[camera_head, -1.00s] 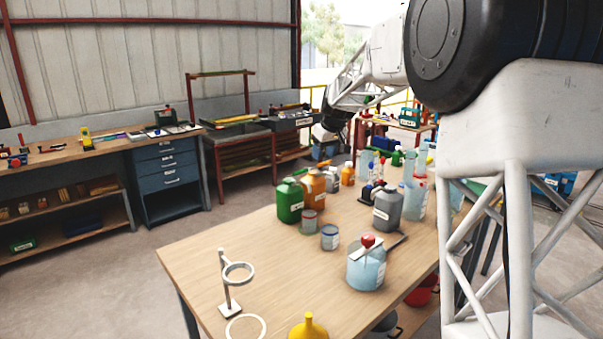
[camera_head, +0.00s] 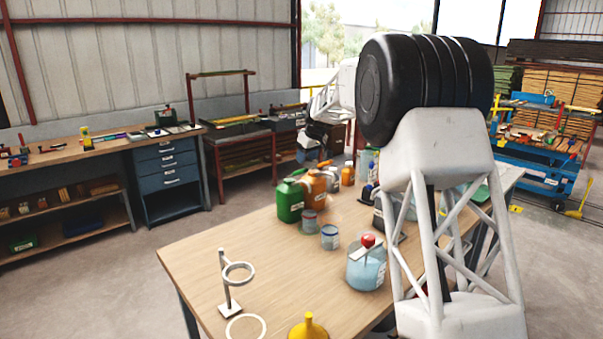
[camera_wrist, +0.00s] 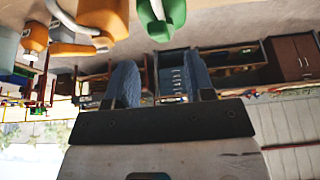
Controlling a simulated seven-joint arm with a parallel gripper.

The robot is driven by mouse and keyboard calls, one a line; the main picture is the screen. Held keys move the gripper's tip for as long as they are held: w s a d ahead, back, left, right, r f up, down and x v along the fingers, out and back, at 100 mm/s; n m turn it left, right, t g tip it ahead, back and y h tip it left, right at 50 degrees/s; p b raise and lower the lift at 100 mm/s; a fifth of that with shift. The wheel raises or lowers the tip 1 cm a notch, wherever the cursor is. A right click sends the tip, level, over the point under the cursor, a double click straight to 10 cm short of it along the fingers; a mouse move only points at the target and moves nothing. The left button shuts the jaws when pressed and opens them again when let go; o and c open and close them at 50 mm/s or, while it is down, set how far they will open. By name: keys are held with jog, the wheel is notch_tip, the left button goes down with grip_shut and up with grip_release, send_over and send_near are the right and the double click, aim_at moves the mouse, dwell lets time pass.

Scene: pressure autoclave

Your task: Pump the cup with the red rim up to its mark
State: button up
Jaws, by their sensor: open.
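A small cup with a red rim (camera_head: 310,222) stands on the table, just in front of a green jug (camera_head: 290,200) and an orange jug (camera_head: 315,188). A cup with a blue rim (camera_head: 330,237) stands close to its front right. A clear jar of pale blue liquid with a red-topped pump (camera_head: 367,262) stands further forward. My gripper is open and empty in the wrist view (camera_wrist: 161,82), which looks upside down. Its two blue-grey fingers are apart. The green jug (camera_wrist: 160,18) and orange jug (camera_wrist: 98,15) show beyond them. No cup shows there. Any mark on the cup is too small to make out.
A ring stand (camera_head: 230,285), a white ring (camera_head: 245,328) and a yellow funnel (camera_head: 308,327) occupy the table's front. The table's left front (camera_head: 195,255) is bare. My arm hides the table's right side. A workbench (camera_head: 80,146) stands at the left wall.

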aim_at(302, 172)
jog(key=shift+f, duration=0.1)
jog(key=shift+x, duration=3.85)
grip_shut()
